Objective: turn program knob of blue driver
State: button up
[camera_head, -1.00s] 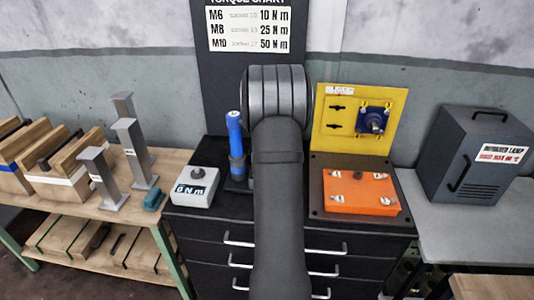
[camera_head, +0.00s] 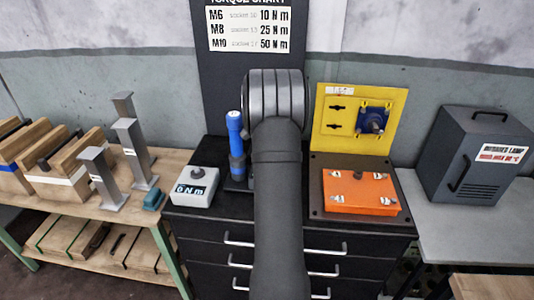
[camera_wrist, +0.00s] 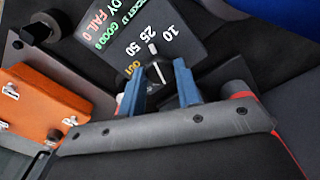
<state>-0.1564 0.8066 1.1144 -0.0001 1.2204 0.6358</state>
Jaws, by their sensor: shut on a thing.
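In the wrist view, my gripper (camera_wrist: 160,67) has its two blue fingers on either side of a small dark knob (camera_wrist: 158,74) with a white line, and it is shut on it. The knob sits on a dark panel (camera_wrist: 108,38) marked OUT, 50, 25 and 10, beside green and red status words. Which mark the knob points to is not clear. In the head view, a blue upright driver (camera_head: 235,135) stands in a dark holder left of my arm. My arm hides the gripper and the knob there.
An orange box (camera_head: 360,193) with metal fasteners lies right of my arm, before a yellow board (camera_head: 345,139) with a blue fitting. A grey torque display box (camera_head: 196,187) stands at the left. A dark lamp cabinet (camera_head: 475,155) is far right.

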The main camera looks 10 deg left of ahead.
jog(key=shift+n, duration=0.3)
jog(key=n, duration=0.3)
jog(key=shift+n, duration=2)
jog(key=o, duration=1)
jog(key=shift+c, duration=0.2)
notch_tip(320, 180, up, 18)
jog(key=shift+f, duration=0.25)
